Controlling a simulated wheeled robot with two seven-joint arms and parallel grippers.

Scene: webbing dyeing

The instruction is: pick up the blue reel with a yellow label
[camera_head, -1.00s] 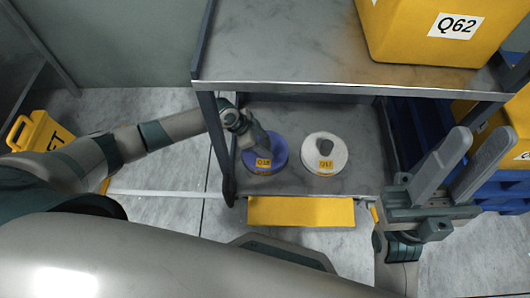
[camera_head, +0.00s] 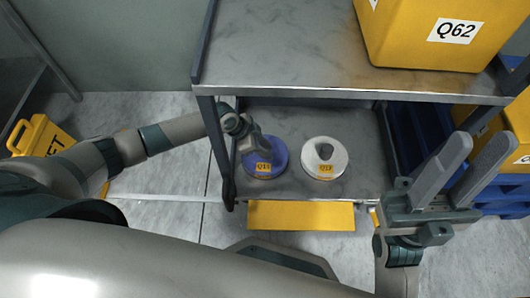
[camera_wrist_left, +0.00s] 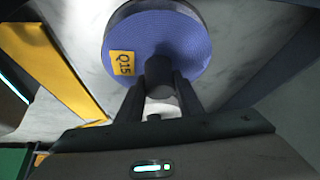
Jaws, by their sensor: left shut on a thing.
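The blue reel (camera_head: 277,157) with a yellow label is on the lower shelf, at its left part, in the head view. In the left wrist view the blue reel (camera_wrist_left: 190,42) fills the top middle, with its label (camera_wrist_left: 122,63) to the left. My left gripper (camera_wrist_left: 160,82) is shut on the reel's dark centre post. In the head view my left gripper (camera_head: 255,148) partly covers the reel. I cannot tell whether the reel touches the shelf. My right gripper (camera_head: 440,175) is open and empty, at the right of the cart.
A white reel (camera_head: 335,155) with a yellow label lies right of the blue one on the lower shelf (camera_head: 350,185). The upper shelf (camera_head: 280,45) overhangs behind, bearing a yellow bin (camera_head: 400,30). A yellow floor sign (camera_head: 38,135) stands at left.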

